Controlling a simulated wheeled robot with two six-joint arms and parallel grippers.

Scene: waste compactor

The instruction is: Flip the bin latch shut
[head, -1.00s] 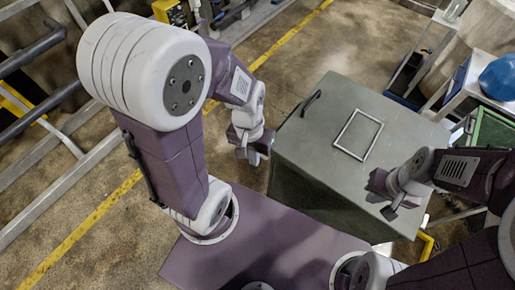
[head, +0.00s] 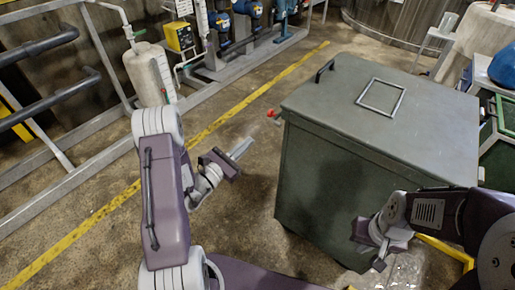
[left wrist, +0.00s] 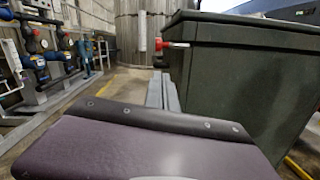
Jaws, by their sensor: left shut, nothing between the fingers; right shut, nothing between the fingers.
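The dark green-grey bin (head: 330,170) stands at the right centre in the head view, its flat lid (head: 420,115) down. A small red-tipped latch (head: 273,113) sticks out from its left side just below the lid. The red latch (left wrist: 174,45) also shows near the bin's top left corner in the left wrist view. My left gripper (head: 242,147) is shut and empty, left of the bin, apart from the latch and nearer to me. Its fingers (left wrist: 163,92) point forward beneath the latch in the wrist view. My right gripper (head: 379,264) is shut and empty by the bin's near right side.
Open floor with a yellow line (head: 210,130) lies left of the bin. Pipes and pumps (head: 250,20) stand behind. A yellow bar (head: 445,250) is at the lower right.

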